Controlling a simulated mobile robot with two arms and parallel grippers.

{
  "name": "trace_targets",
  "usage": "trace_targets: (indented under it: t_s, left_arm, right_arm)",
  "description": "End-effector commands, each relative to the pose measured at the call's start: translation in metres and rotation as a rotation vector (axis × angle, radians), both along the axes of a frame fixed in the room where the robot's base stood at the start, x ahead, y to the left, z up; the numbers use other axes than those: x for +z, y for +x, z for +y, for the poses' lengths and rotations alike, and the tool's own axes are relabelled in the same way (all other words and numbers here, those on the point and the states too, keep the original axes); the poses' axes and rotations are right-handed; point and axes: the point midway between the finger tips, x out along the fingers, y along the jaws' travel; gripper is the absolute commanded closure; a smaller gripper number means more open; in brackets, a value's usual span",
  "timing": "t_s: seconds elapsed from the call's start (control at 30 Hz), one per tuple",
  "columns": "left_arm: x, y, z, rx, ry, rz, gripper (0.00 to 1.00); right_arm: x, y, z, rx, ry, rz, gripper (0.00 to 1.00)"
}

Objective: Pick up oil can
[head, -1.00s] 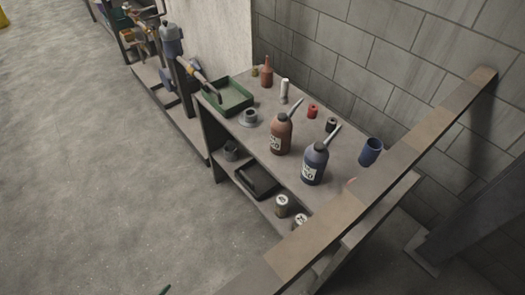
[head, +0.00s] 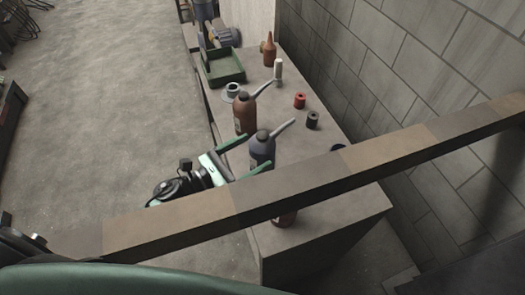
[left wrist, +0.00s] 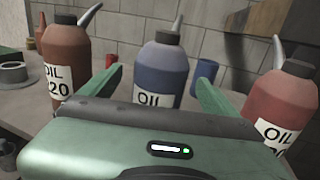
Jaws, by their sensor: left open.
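A blue oil can (head: 262,152) with a grey spout stands upright on the workbench (head: 330,155). My left gripper (head: 259,149) is open, with its green fingers on either side of this can. In the left wrist view the blue can (left wrist: 160,68) stands between the two fingers, its "OIL" label partly hidden by the gripper body. A brown oil can (head: 245,115) stands just beyond, and shows at left in the wrist view (left wrist: 65,55). A red oil can (left wrist: 283,97) stands at right in the wrist view; the beam mostly hides it in the head view.
A long wooden beam (head: 290,185) crosses in front of the bench and hides part of it. A green tray (head: 222,70), a red-brown bottle (head: 270,50), a white bottle (head: 278,70), a red spool (head: 300,101) and a black spool (head: 312,120) stand on the bench. A block wall closes the right side.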

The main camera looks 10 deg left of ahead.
Motion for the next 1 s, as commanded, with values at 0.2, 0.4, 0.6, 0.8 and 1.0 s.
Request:
trace_targets:
  t_s: [0.2,0.4,0.6,0.8,1.0]
  left_arm:
    - [-0.001,0.025,-0.020,0.002,-0.003,0.001,0.10]
    - [-0.003,0.028,-0.023,0.002,-0.002,0.002,0.10]
    - [-0.003,0.028,-0.023,0.002,-0.003,0.003,0.35]
    - [0.000,0.029,-0.023,0.001,-0.005,-0.001,0.84]
    - [0.000,0.028,-0.023,0.001,-0.005,-0.001,0.84]
  right_arm:
    - [0.012,0.001,-0.006,-0.001,-0.007,-0.002,1.00]
    - [0.012,0.003,-0.015,-0.004,-0.017,-0.004,1.00]
    - [0.011,0.004,-0.016,-0.005,-0.018,-0.005,1.00]
    - [0.012,0.004,-0.015,-0.004,-0.018,-0.005,1.00]
    - [0.012,0.004,-0.015,-0.003,-0.017,-0.005,1.00]
